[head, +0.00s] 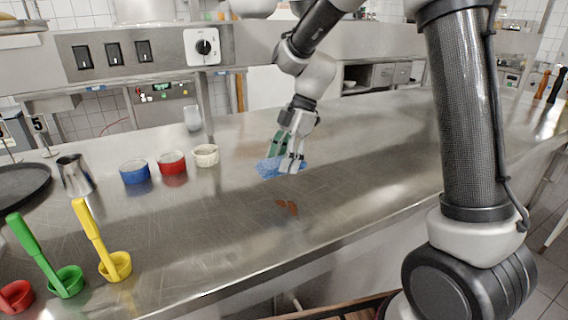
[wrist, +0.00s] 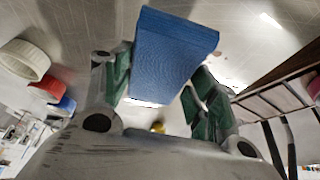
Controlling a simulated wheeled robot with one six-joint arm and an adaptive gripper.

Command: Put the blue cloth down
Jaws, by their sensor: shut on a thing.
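The blue cloth (head: 268,168) is in my gripper (head: 288,160), over the middle of the steel counter (head: 345,160). In the wrist view the cloth (wrist: 172,50) is a flat, textured blue block between the green-lined fingers of my gripper (wrist: 160,85). The gripper is shut on it. In the head view the fingers hide part of the cloth. I cannot tell whether its underside touches the counter. A reddish-brown stain (head: 287,207) lies on the counter just in front of the cloth.
Blue (head: 135,172), red (head: 172,163) and cream (head: 206,156) ramekins stand left of the gripper, with a metal jug (head: 75,175) beyond them. Green (head: 66,282) and yellow (head: 115,267) handled cups stand near the front left edge. The counter to the right is clear.

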